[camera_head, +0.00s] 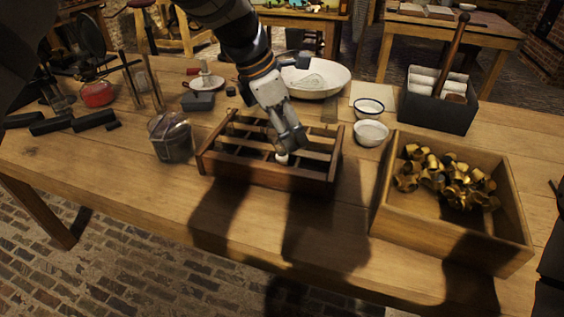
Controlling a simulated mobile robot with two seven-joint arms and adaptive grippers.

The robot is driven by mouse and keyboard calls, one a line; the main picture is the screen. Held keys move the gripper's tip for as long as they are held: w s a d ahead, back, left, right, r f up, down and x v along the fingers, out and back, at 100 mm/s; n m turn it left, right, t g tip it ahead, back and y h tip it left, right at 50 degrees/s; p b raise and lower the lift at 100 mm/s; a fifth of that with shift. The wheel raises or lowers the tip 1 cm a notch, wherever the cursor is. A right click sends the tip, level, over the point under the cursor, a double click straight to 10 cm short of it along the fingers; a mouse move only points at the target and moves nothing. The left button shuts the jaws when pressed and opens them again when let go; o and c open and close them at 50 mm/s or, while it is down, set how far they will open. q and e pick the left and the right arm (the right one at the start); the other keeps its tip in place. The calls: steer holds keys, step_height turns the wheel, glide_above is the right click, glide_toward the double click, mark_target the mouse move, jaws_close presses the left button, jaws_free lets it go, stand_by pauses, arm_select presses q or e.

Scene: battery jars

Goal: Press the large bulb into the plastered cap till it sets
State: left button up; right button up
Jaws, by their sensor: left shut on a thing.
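My left gripper (287,146) reaches down into the wooden divided rack (265,178) on the table. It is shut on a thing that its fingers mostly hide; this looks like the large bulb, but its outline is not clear. A small white spot (282,159) shows just under the fingertips, inside a front compartment of the rack. It may be the plastered cap; I cannot tell whether bulb and cap touch. My right gripper is not in view.
A wooden crate (450,237) of brass caps (452,180) stands at right. White bowls (371,132), a wide white basin (335,82) and a dark caddy (437,112) are behind. A lidded jar (171,138) stands left of the rack. The table's front strip is clear.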

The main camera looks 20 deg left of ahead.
arm_select(q)
steer(key=o, duration=1.1)
steer(key=shift+f, duration=0.15)
steer(key=v, duration=1.2)
